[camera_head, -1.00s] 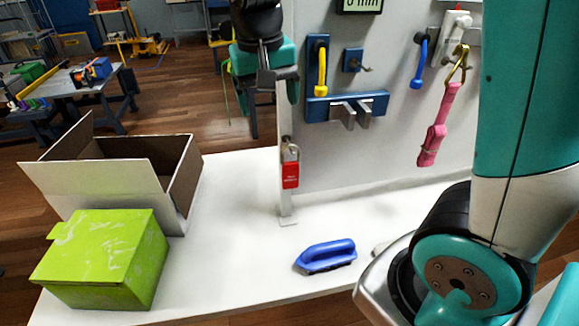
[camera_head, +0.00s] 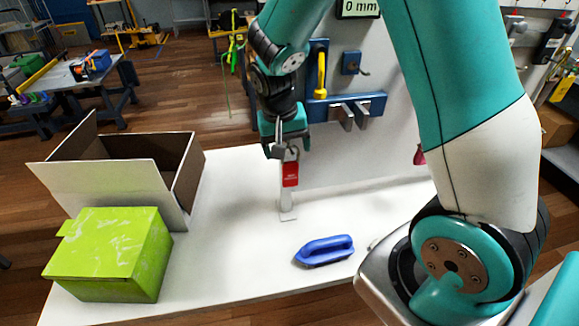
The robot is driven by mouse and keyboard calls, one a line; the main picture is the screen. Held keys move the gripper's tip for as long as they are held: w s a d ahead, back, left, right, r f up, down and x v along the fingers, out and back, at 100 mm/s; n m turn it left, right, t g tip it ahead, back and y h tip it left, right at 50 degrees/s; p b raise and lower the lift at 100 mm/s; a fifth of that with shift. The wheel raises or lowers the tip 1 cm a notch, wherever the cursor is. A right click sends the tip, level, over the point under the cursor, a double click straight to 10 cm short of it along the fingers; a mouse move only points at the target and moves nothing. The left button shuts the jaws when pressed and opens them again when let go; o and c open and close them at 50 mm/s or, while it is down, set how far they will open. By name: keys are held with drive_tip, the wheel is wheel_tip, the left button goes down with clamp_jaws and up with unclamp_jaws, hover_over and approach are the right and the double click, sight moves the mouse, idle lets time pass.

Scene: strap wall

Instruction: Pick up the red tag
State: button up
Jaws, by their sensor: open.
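The red tag (camera_head: 290,174) is a small red padlock-shaped piece with faint pale lettering.
A blue-handled brush (camera_head: 325,250) lies on the white table (camera_head: 235,225). An open cardboard box (camera_head: 120,190) and a green box (camera_head: 110,255) stand at the left.

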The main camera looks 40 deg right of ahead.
sight(290, 162)
drive_tip(key=shift+d+f+p, duration=0.2)
drive_tip(key=shift+d+f, duration=0.05)
drive_tip(key=shift+f, duration=0.6)
drive_tip(key=shift+d+f+p, duration=0.2)
drive_tip(key=shift+d+f, duration=0.05)
drive_tip(key=shift+f, duration=0.55)
drive_tip(key=c, duration=1)
drive_tip(key=shift+c, duration=0.2)
